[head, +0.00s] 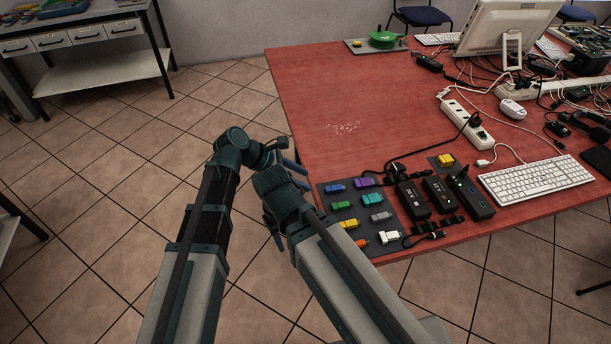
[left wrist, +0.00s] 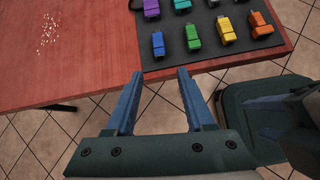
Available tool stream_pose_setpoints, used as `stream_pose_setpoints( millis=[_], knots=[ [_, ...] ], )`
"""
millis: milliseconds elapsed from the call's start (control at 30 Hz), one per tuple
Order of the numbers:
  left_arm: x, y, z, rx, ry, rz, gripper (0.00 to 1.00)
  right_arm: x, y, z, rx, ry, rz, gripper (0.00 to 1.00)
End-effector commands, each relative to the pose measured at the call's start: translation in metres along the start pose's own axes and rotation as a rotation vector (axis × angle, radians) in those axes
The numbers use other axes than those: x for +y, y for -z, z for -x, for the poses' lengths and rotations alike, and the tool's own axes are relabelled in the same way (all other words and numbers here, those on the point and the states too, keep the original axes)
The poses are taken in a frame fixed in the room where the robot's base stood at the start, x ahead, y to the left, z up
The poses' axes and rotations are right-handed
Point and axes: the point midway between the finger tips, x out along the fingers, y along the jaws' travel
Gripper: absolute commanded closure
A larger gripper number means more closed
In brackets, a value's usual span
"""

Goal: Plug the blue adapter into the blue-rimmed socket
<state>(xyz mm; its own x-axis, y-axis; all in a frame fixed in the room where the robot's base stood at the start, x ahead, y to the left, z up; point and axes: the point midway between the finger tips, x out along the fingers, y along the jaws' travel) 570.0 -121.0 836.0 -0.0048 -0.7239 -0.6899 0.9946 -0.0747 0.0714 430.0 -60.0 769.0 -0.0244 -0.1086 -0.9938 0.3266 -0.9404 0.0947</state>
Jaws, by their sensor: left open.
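The blue adapter (head: 335,188) lies on a dark mat at the table's near left corner, and it also shows in the left wrist view (left wrist: 158,44). My left gripper (head: 294,170) is just off the table's left edge, short of the mat. In the left wrist view its two fingers (left wrist: 158,80) are apart with nothing between them, and the blue adapter is beyond the fingertips. My right gripper (head: 272,226) is beside the table edge, partly hidden by its own arm; its jaw opening cannot be made out.
Several coloured adapters share the mat (head: 357,211). Black socket boxes (head: 412,200) and cables lie right of it, then a white keyboard (head: 536,180). A white power strip (head: 467,124) lies behind.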

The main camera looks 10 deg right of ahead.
Motion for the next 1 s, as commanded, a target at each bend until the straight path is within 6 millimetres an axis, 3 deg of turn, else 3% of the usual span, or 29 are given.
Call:
stream_pose_setpoints(
  millis=[167, 567, 1000],
  knots=[
    [0.003, -0.015, -0.006, -0.042, 0.010, 0.086, 0.46, 0.000, 0.000, 0.000, 0.000, 0.000, 0.000, 0.50],
    [0.002, -0.013, -0.015, -0.042, 0.010, 0.089, 0.46, 0.001, -0.001, -0.007, 0.000, 0.000, -0.001, 0.50],
    [0.002, -0.013, -0.059, -0.041, 0.009, 0.087, 0.46, 0.009, -0.005, -0.039, 0.000, 0.000, -0.004, 0.50]
  ],
)
